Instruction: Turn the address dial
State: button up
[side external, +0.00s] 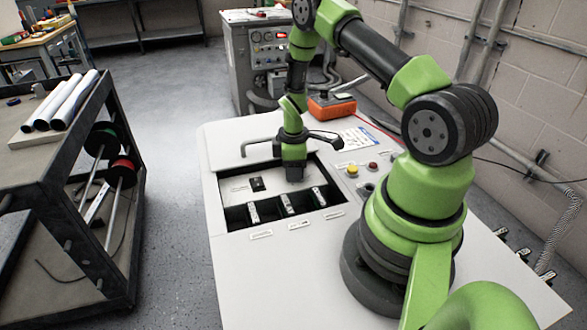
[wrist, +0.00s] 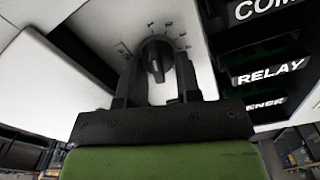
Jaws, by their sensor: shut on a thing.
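The address dial (wrist: 157,58) is a dark round knob with a pointer ridge, set in a light panel with tick marks and numbers around it, in the wrist view. Its ridge points down toward my gripper's palm in that view. My gripper (wrist: 157,75) has one finger on each side of the dial and is shut on it. In the side external view my gripper (side external: 294,176) reaches down to the recessed panel (side external: 235,187), and the dial is hidden beneath it.
Slots with several small modules (side external: 286,203) lie in front of the panel; the wrist view shows a RELAY label (wrist: 270,73). A small black part (side external: 257,184) sits left of my gripper. A yellow button (side external: 352,170), red button (side external: 373,166) and orange box (side external: 331,106) are nearby.

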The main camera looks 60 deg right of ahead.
jog(key=m, duration=0.5)
jog(key=shift+d+m, duration=0.25)
jog(key=shift+m, duration=0.15)
jog(key=m, duration=0.6)
jog(key=shift+d, duration=0.25)
jog(key=m, duration=0.5)
jog(key=shift+s+d+m, duration=0.15)
jog(key=shift+s+m, duration=0.05)
jog(key=shift+m, duration=0.2)
jog(key=m, duration=0.5)
jog(key=shift+s+m, duration=0.2)
jog(key=shift+m, duration=0.2)
jog(key=o, duration=0.6)
jog(key=shift+c, duration=0.2)
